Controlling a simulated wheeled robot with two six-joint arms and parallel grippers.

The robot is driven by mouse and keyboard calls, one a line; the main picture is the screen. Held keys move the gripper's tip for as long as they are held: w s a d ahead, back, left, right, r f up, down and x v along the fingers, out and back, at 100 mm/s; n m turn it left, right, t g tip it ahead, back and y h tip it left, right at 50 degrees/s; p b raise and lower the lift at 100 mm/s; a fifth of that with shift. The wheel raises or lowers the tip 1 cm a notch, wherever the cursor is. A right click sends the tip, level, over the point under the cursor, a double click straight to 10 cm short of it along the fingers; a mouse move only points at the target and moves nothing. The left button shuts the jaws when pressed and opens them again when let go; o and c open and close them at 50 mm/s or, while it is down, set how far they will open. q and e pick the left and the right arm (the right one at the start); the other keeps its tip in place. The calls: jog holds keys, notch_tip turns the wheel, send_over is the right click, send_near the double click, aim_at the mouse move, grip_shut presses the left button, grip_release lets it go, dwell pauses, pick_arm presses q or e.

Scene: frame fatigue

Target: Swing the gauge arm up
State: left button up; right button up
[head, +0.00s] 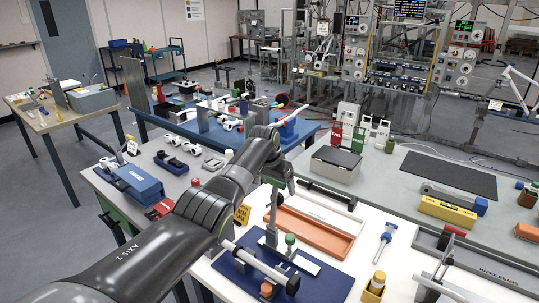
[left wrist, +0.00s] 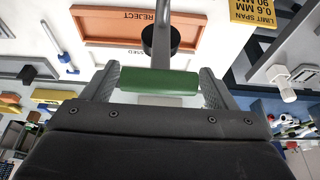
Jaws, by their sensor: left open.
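The gauge arm (head: 273,215) is a grey bar that stands roughly upright above a dark blue mat (head: 233,277) in the head view. It has a green cylindrical handle at its upper end. In the left wrist view the green handle (left wrist: 158,81) lies crosswise between my fingertips, and the grey bar (left wrist: 162,22) runs away from it. My left gripper (head: 280,180) is open, with one finger at each end of the handle. It also shows in the left wrist view (left wrist: 157,88). Contact with the handle cannot be told. My right gripper is not in view.
An orange tray (head: 316,239) lies just behind the mat. A grey box (head: 335,171) with a black lid is farther back. A yellow block (head: 447,212) lies right.

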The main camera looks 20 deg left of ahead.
pick_arm(q)
jog(key=shift+s+a+r, duration=0.1)
jog(key=shift+s+r, duration=0.05)
jog(key=shift+r, duration=0.4)
jog(key=b+v, duration=0.3)
jog(key=v, duration=1.1)
jog(key=shift+r, duration=0.2)
jog(key=shift+s, duration=0.15)
